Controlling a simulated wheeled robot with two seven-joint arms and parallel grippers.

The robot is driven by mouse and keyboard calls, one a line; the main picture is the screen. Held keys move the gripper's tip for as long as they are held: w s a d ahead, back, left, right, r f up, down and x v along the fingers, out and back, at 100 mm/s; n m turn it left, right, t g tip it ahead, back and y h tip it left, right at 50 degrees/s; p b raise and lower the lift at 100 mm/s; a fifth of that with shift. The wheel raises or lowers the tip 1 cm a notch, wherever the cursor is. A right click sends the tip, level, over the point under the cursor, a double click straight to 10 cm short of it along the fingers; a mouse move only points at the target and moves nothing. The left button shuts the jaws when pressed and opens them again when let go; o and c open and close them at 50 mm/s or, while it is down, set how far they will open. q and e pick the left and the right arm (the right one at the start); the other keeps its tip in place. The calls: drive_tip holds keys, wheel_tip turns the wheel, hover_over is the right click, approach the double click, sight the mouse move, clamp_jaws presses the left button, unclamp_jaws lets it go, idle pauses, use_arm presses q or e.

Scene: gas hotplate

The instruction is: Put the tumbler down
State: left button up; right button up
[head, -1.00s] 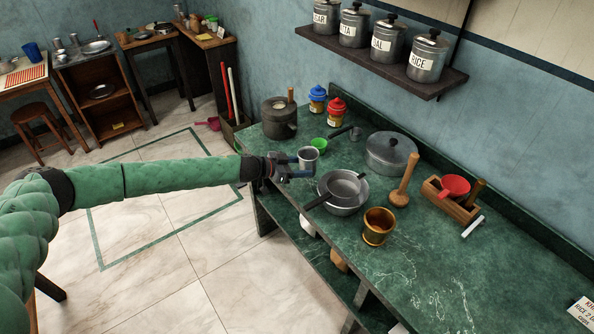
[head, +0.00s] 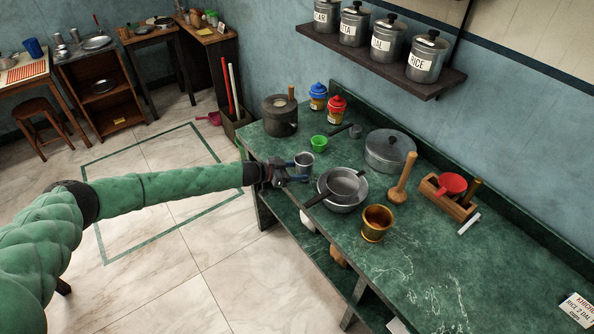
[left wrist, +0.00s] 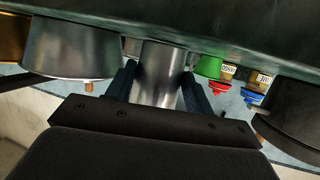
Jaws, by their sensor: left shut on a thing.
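The tumbler (head: 304,163) is a small shiny metal cup, upright over the near left part of the green counter. My left gripper (head: 297,178) is shut on it, with a dark finger on each side. In the left wrist view, where the counter appears at the top, the tumbler (left wrist: 160,75) stands between the fingers of the gripper (left wrist: 160,90). Its base is at or very close to the counter surface; I cannot tell whether it touches. My right gripper is not in view.
On the counter (head: 440,270), a green cup (head: 319,143) is just behind the tumbler. A metal bowl with a pan (head: 343,190) is close on the right, and a brass mortar (head: 377,223) is nearer. A dark pot (head: 280,116) and a lidded pot (head: 389,151) stand farther back.

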use_arm(q)
drive_tip(key=shift+f, duration=0.1)
drive_tip(key=o, duration=1.1)
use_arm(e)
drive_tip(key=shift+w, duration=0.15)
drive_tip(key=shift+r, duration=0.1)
use_arm(q)
drive_tip(key=shift+a, duration=0.2)
drive_tip(key=shift+b+v, duration=0.45)
drive_tip(key=shift+v, duration=0.5)
drive_tip(key=b+v, duration=0.1)
drive_tip(key=v, duration=0.1)
drive_tip(key=shift+s+a, duration=0.15)
drive_tip(key=shift+a, duration=0.15)
drive_tip(key=b+v, duration=0.2)
drive_tip(key=v, duration=0.5)
drive_tip(key=shift+r, duration=0.2)
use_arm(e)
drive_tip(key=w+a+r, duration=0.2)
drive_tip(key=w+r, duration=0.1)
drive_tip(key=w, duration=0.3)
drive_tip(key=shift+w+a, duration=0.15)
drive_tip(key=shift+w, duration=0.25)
